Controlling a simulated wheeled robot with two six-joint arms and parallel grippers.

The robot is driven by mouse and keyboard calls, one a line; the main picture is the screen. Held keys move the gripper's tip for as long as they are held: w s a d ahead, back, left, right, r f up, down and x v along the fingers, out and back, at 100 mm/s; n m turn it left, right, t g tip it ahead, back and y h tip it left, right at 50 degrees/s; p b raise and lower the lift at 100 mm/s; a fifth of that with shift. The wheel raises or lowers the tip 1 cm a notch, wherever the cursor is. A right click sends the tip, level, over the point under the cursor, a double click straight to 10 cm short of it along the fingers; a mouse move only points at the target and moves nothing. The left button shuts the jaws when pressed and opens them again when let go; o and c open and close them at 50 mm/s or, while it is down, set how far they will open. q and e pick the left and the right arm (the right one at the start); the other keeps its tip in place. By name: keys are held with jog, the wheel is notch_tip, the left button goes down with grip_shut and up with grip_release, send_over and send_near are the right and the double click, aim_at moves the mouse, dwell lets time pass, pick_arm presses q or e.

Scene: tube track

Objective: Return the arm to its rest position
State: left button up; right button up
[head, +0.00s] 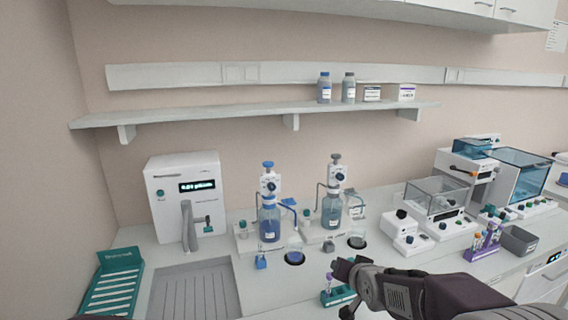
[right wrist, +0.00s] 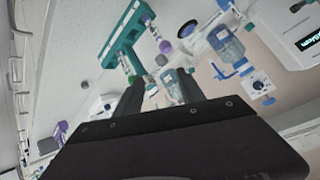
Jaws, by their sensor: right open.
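My right arm comes in from the lower right in the head view. Its dark right gripper (head: 345,283) is over the front of the bench, close to a small teal tube rack (head: 338,298). The gripper's two fingers also show in the right wrist view (right wrist: 160,88), spread apart, with nothing clearly held between them. The teal rack (right wrist: 122,38) lies beyond the fingertips there; whether they touch it cannot be told. My left gripper is out of view.
Two bottle dispensers with blue (head: 269,222) and grey (head: 332,210) tops stand mid-bench. A white water unit (head: 184,190) and teal drying rack (head: 112,285) are left. A purple-capped tube rack (head: 484,243) and grey bin (head: 519,240) are right. A shelf (head: 220,114) hangs above.

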jog(key=s+f+n+g, duration=0.1)
jog(key=s+f+g, duration=0.2)
jog(key=s, duration=0.5)
jog(key=s+d+f+n+g, duration=0.1)
jog(key=s+f+g, duration=0.2)
jog(key=s+f, duration=0.3)
jog(key=s+f+n+g, duration=0.2)
jog(key=s+f, duration=0.3)
jog(key=s, duration=0.6)
jog(key=shift+d+f+g, duration=0.15)
jog(key=shift+d+g, duration=0.05)
jog(key=shift+g, duration=0.6)
